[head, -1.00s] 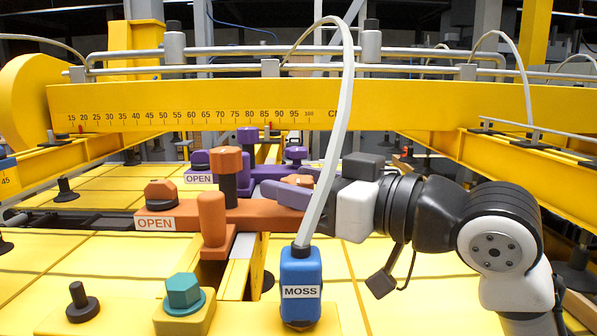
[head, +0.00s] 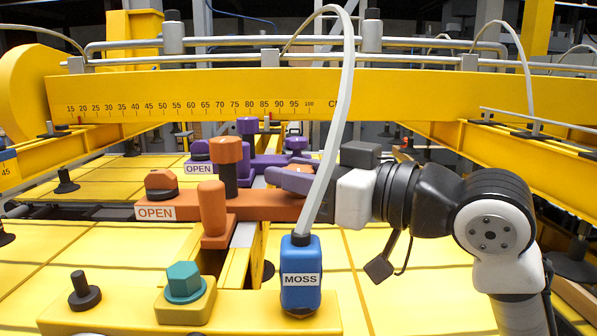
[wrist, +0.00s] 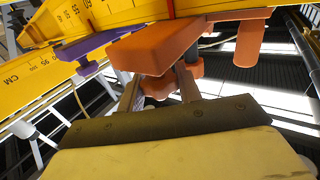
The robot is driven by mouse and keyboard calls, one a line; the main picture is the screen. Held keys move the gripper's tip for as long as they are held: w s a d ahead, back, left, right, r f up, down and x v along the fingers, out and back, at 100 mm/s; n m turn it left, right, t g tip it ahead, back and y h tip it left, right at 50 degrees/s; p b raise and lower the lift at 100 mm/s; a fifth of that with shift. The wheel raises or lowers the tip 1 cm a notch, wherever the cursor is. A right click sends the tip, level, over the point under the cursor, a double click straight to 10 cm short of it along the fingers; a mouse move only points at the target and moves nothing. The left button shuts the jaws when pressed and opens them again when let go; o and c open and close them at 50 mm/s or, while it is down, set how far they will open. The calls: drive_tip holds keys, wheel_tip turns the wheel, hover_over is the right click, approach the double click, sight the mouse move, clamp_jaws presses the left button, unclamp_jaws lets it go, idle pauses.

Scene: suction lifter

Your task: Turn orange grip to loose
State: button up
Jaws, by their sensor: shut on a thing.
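An orange bar (head: 265,208) with an "OPEN" label (head: 155,213) runs across the middle of the head view. My gripper (head: 290,180) reaches in from the right at the bar's right end. In the wrist view its two fingers (wrist: 160,88) close on an orange grip (wrist: 157,84) below a large orange block (wrist: 155,46). The hose and fingers hide most of the grip in the head view.
A white hose drops past my gripper to a blue "MOSS" box (head: 301,258). A teal hex knob (head: 184,281) stands on the yellow front bar (head: 240,310). Purple parts (head: 198,160) lie behind the orange bar. A yellow scale beam (head: 300,95) crosses behind.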

drive_tip(key=n+g+y, duration=0.1)
drive_tip(key=n+g, duration=0.1)
drive_tip(key=g, duration=0.2)
drive_tip(key=n+g+y, duration=0.2)
drive_tip(key=n+g, duration=0.1)
drive_tip(key=g, duration=0.1)
drive_tip(key=n+g, duration=0.3)
drive_tip(key=g, duration=0.1)
drive_tip(key=n+g+h, duration=0.1)
drive_tip(key=n+g, duration=0.2)
drive_tip(key=g, duration=0.1)
drive_tip(key=n+g+h, duration=0.2)
drive_tip(key=g, duration=0.2)
drive_tip(key=shift+n+p, duration=0.3)
drive_tip(key=n+g+h+b, duration=0.1)
drive_tip(key=n+g+h, duration=0.1)
drive_tip(key=g, duration=0.1)
drive_tip(key=shift+w+n+h, duration=0.1)
drive_tip(key=shift+n+h, duration=0.2)
drive_tip(key=shift+h, duration=0.1)
drive_tip(key=shift+f+n+g+h+b, duration=0.15)
drive_tip(key=shift+n+g+h+b, duration=0.65)
drive_tip(key=shift+n+g+h, duration=0.3)
drive_tip(key=shift+n+g+h+b, duration=0.45)
drive_tip(key=shift+h+b, duration=0.2)
drive_tip(key=shift+h, duration=0.25)
